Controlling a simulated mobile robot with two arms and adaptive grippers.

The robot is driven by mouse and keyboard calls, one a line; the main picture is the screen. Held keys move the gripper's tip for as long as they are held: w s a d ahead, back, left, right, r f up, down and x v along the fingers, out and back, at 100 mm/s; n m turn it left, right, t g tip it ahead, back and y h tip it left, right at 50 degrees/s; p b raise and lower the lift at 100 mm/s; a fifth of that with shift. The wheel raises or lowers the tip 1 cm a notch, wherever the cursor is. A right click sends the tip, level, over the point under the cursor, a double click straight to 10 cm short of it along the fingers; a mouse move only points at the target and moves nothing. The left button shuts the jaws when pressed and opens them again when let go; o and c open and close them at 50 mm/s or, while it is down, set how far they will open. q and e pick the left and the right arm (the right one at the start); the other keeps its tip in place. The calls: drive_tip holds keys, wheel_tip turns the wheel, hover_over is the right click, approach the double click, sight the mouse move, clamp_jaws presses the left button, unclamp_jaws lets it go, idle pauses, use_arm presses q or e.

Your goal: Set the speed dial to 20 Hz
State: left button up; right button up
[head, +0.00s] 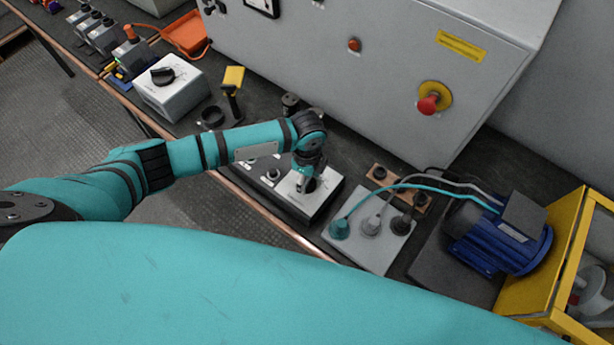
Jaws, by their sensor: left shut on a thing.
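A low control box (318,204) with a light grey top and dark sides stands on the bench in the middle of the head view. My left gripper (307,184) points down over the right part of this box and is shut on a dark dial knob there. The gripper hides most of the knob, and the dial's marks are too small to read. Small knobs (273,175) sit on the left part of the box top. My right gripper is not in view.
A grey box with a black knob (172,87) stands to the left. A grey cabinet with a red emergency button (428,105) stands behind. A plate with coloured plugs (371,230), a blue motor (500,235) and a yellow frame (545,270) are on the right.

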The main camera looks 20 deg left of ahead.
sight(307, 180)
use_arm(q)
drive_tip(key=o, duration=1.2)
drive_tip(key=shift+r, duration=0.1)
wheel_tip(307, 180, up, 12)
drive_tip(key=shift+f, duration=0.1)
